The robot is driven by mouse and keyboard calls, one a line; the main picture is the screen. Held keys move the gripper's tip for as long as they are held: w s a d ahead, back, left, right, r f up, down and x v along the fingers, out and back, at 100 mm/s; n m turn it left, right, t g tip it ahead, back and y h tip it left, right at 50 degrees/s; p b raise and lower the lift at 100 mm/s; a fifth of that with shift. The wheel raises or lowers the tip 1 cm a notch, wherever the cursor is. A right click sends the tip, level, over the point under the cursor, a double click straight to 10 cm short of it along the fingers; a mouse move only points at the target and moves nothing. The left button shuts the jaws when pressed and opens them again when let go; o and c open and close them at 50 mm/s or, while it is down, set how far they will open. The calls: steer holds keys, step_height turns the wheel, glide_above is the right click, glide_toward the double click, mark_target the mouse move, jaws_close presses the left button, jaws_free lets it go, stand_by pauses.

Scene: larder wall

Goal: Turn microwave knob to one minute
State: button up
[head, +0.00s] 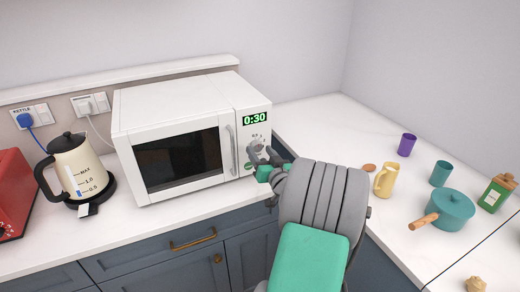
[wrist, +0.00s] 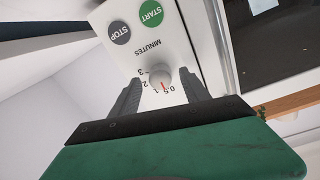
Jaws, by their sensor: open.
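The white microwave (head: 165,108) stands on the counter with its door shut, and its green display (head: 255,119) reads 0:30. In the wrist view, its round pale knob (wrist: 160,76) shows upside down beneath the word MINUTES. Marks 0.5, 1, 2 and 3 lie around it. The red pointer is close to the 0.5 mark. My gripper (wrist: 160,78) is open, with one finger on each side of the knob. I cannot tell whether either finger touches it. In the head view my gripper (head: 264,157) is at the control panel and partly hides the knob.
The green START button (wrist: 150,13) and grey STOP button (wrist: 118,32) are near the knob. A kettle (head: 78,165) and red appliance (head: 12,195) stand left. A yellow jug (head: 384,181), purple cup (head: 407,145) and teal pot (head: 452,211) stand on the right counter.

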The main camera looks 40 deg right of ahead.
steer(key=shift+w+d, duration=0.1)
steer(key=shift+w, duration=0.15)
steer(key=shift+c, duration=0.4)
jaws_close()
